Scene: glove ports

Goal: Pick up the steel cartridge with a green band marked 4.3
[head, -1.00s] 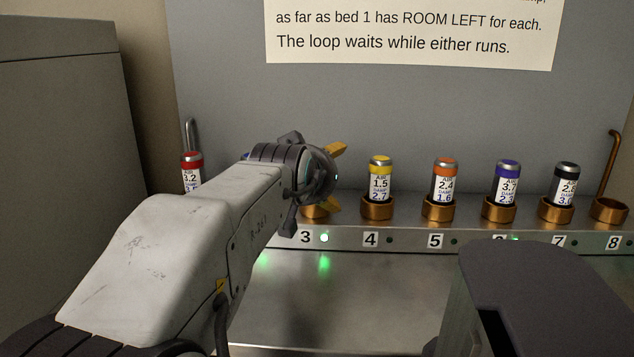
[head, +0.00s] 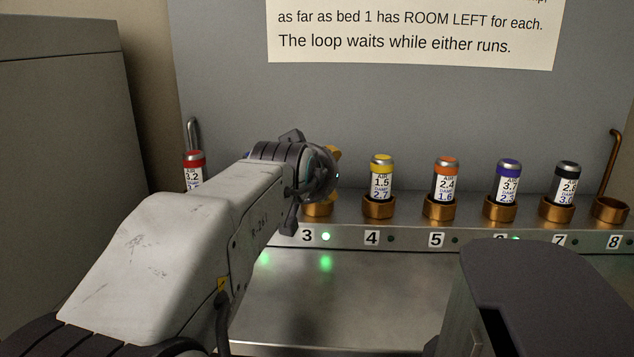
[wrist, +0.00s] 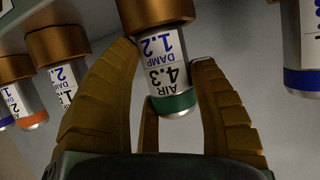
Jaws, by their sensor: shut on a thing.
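The steel cartridge with the green band (wrist: 170,75), marked AIR 4.3 and DAMP 1.2, shows in the wrist view, upside down in the picture. Its far end is at a copper collar (wrist: 152,12). My gripper (wrist: 163,62) is shut on it, with the ribbed fingers on both sides of the body near the green band. In the head view my gripper (head: 334,172) is at position 3, and it hides the cartridge there.
Yellow (head: 381,178), orange (head: 446,180), purple (head: 508,182) and black-banded (head: 566,184) cartridges stand in copper collars to the right. A red-banded one (head: 194,170) stands left. A blue-banded cartridge (wrist: 304,50) is close by in the wrist view. Collar 8 (head: 610,210) is empty.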

